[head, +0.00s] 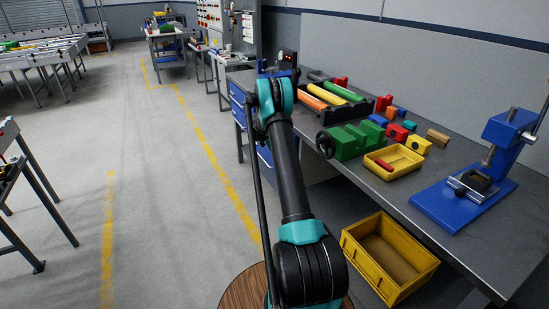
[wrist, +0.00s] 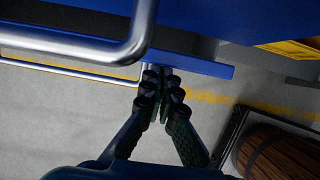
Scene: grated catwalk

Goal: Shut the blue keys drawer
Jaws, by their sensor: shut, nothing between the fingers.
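Blue drawer fronts (head: 238,96) show in a stack under the workbench, left of my arm in the head view; no label can be read, so I cannot tell which is the keys drawer. In the wrist view a blue drawer front (wrist: 215,22) fills the top, with a thick metal bar handle (wrist: 135,48) close to the camera. A second blue edge (wrist: 195,62) and a thinner metal bar (wrist: 70,72) lie beyond. My gripper (wrist: 163,74) is shut and empty, its tips close to that second edge; contact cannot be told. My arm hides the gripper in the head view.
The bench (head: 410,195) holds a green vise (head: 350,141), a yellow tray (head: 394,162), coloured blocks and a blue press (head: 465,190). A yellow crate (head: 375,282) sits below. A wooden barrel (wrist: 283,152) is at lower right in the wrist view. The floor left of the bench is open.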

